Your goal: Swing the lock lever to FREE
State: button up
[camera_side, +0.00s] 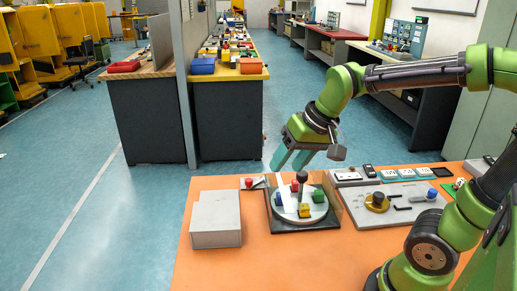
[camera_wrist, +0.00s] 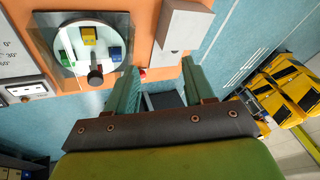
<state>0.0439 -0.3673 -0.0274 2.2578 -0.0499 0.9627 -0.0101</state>
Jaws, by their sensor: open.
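My gripper (camera_side: 288,162) is open and empty, above and behind the round turntable (camera_side: 283,213) in the side view. Its two green fingers also show in the wrist view (camera_wrist: 160,88), spread apart. A small red knob (camera_side: 248,183) sits on a grey piece left of the turntable; it shows between the fingertips in the wrist view (camera_wrist: 143,73). A dark ball-topped handle (camera_side: 302,177) stands at the turntable's rim, also in the wrist view (camera_wrist: 95,75). I cannot tell which of these is the lock lever, and no FREE label is readable.
The turntable carries yellow (camera_side: 304,210), green (camera_side: 318,196), blue (camera_side: 278,199) and red (camera_side: 294,186) blocks. A grey box (camera_side: 216,220) stands left of it. A grey panel (camera_side: 405,215) with a brass knob and a blue knob lies right. The orange table's front is clear.

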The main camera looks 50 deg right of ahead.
jog(key=w+d+f+g, duration=0.15)
jog(key=w+d, duration=0.35)
jog(key=w, duration=0.5)
jog(key=m+g+h, duration=0.2)
jog(key=g, duration=0.2)
send_over(249, 179)
jog(key=shift+f, duration=1.45)
notch_tip(249, 179, down, 16)
jog(key=shift+a+f, duration=0.1)
jog(key=shift+f, duration=0.1)
grip_shut()
